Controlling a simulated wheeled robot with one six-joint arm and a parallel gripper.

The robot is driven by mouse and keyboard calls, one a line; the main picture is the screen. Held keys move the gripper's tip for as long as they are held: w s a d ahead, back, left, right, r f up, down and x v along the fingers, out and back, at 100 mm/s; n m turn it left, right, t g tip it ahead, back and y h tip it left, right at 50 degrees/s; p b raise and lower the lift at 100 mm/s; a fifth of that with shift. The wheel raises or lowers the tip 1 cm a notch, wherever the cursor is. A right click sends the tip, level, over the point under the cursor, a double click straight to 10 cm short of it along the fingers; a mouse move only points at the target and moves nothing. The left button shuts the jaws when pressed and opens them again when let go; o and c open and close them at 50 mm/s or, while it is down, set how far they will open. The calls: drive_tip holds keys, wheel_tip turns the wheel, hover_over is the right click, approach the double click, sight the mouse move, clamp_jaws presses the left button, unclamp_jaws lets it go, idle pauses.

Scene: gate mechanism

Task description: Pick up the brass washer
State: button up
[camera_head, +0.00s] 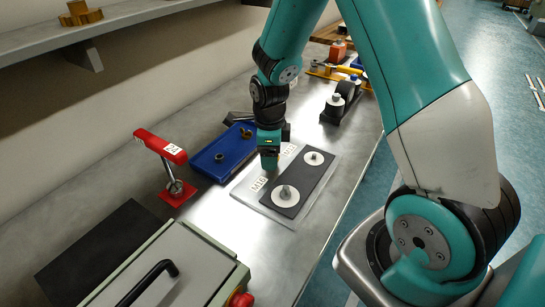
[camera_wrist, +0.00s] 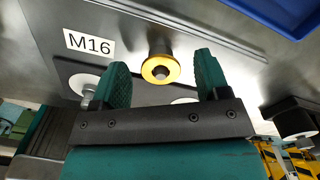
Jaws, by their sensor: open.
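The brass washer (camera_wrist: 160,69) shows in the wrist view as a gold ring at the end of a short dark cylindrical piece, beside the M16 label (camera_wrist: 89,43). It appears between the two fingers of my gripper (camera_wrist: 161,62), with a gap on each side. I cannot tell whether the fingertips are level with it. My gripper (camera_head: 269,162) is open and points down over the grey plate (camera_head: 247,198) in the head view, where it hides the washer.
A dark bar (camera_head: 307,186) with two studs on white discs lies right of my gripper. A blue tray (camera_head: 212,166) with small parts lies to its left. A red clamp-like tool (camera_head: 161,147) stands farther left. Bare bench (camera_head: 222,225) lies in front.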

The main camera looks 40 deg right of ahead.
drive_tip(key=c, duration=1)
